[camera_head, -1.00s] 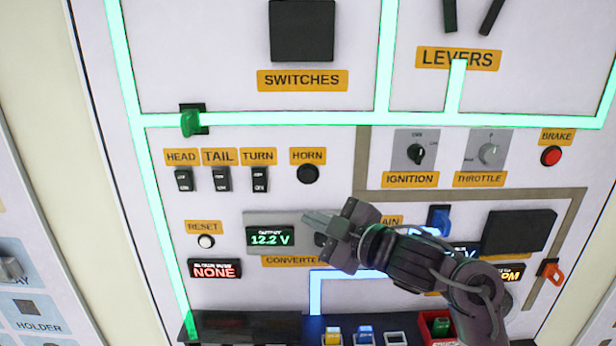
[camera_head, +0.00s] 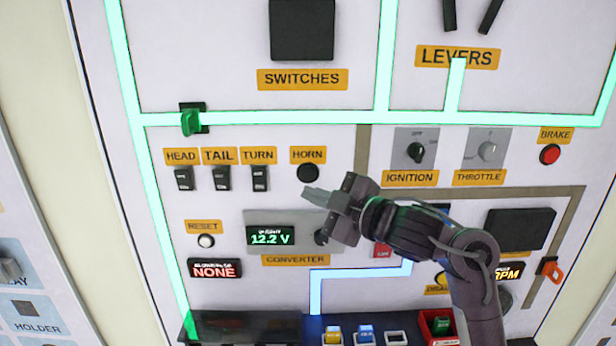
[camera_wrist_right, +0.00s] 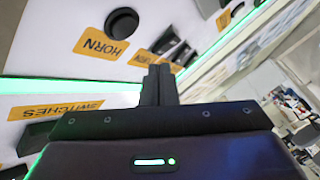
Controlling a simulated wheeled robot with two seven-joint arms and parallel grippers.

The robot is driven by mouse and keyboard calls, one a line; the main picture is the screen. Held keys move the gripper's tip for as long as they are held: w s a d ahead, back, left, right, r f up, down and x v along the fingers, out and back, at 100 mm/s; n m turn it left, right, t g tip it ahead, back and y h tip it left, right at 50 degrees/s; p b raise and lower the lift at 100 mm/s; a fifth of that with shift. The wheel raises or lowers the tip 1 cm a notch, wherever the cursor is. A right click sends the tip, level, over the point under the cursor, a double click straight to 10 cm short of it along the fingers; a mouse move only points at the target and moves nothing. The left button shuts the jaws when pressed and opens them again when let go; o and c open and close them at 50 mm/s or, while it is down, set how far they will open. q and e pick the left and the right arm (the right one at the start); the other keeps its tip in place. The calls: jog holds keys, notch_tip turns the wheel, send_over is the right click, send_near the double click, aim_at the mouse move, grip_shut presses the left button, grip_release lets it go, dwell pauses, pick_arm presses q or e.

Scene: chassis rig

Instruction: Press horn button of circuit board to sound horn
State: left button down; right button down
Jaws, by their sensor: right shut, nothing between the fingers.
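The horn button (camera_head: 308,173) is a round black button below the yellow HORN label (camera_head: 308,155) on the white panel in the head view. My right gripper (camera_head: 308,192) is shut and empty, its fingertips just below the horn button in the picture. In the right wrist view the horn button (camera_wrist_right: 121,21) is at the top, beside its HORN label (camera_wrist_right: 102,44), and the shut fingers (camera_wrist_right: 158,72) point toward the panel to its right. A gap seems to separate fingertips and button; the exact depth is unclear. My left gripper is not in view.
The HEAD, TAIL and TURN switches (camera_head: 221,179) sit left of the button. The ignition knob (camera_head: 416,152), throttle knob (camera_head: 487,151) and red brake button (camera_head: 550,155) lie to the right.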

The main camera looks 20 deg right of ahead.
aim_at(300, 176)
jog(key=shift+w+d, duration=0.2)
jog(key=shift+w, duration=0.55)
jog(key=shift+w+d, duration=0.2)
jog(key=shift+w, duration=0.5)
jog(key=shift+w+d, duration=0.2)
jog(key=shift+w, duration=0.55)
jog(key=shift+w, duration=0.15)
jog(key=shift+w+d, duration=0.15)
jog(key=shift+w, duration=0.1)
jog(key=shift+w+d, duration=0.1)
jog(key=shift+w, duration=0.3)
dwell(0.9)
dwell(0.4)
jog(key=shift+s+a, duration=0.2)
jog(key=shift+s, duration=0.6)
